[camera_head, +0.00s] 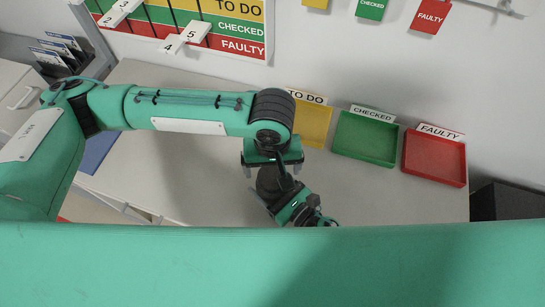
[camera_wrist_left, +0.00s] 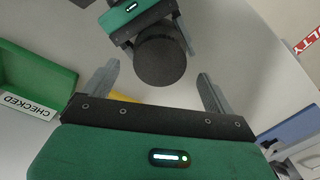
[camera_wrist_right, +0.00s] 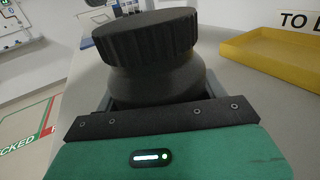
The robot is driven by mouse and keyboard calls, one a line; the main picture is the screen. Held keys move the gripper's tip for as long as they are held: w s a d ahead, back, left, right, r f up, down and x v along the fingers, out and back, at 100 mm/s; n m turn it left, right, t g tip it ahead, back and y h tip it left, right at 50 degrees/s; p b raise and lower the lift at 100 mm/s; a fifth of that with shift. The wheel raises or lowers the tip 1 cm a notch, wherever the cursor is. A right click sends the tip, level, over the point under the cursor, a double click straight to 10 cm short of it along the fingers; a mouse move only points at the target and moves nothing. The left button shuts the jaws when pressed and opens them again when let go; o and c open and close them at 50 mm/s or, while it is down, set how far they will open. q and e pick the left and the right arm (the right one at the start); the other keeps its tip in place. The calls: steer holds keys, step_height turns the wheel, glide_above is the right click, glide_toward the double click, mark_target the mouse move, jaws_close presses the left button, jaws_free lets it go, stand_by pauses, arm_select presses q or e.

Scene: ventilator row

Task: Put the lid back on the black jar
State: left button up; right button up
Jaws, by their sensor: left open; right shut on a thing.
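The black jar (camera_wrist_right: 155,82) stands upright between the fingers of my right gripper (camera_wrist_right: 158,98), which is shut on its body. The ribbed black lid (camera_wrist_right: 145,38) sits on top of the jar in the right wrist view; whether it is fully seated I cannot tell. In the left wrist view the lid (camera_wrist_left: 160,60) shows from above as a dark disc. My left gripper (camera_wrist_left: 158,75) is open, its fingers apart on either side of the lid and not visibly touching it. In the head view my left gripper (camera_head: 272,170) is over the jar, partly hiding it.
Yellow (camera_head: 314,123), green (camera_head: 365,138) and red (camera_head: 434,157) trays line the back right of the table. A black box (camera_head: 508,203) stands at the far right. A coloured board (camera_head: 190,22) with number tags is at the back. My arm hides the table's front.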

mark_target(272, 176)
arm_select(q)
steer(key=shift+f, duration=1.65)
steer(key=c, duration=1)
steer(key=shift+c, duration=0.2)
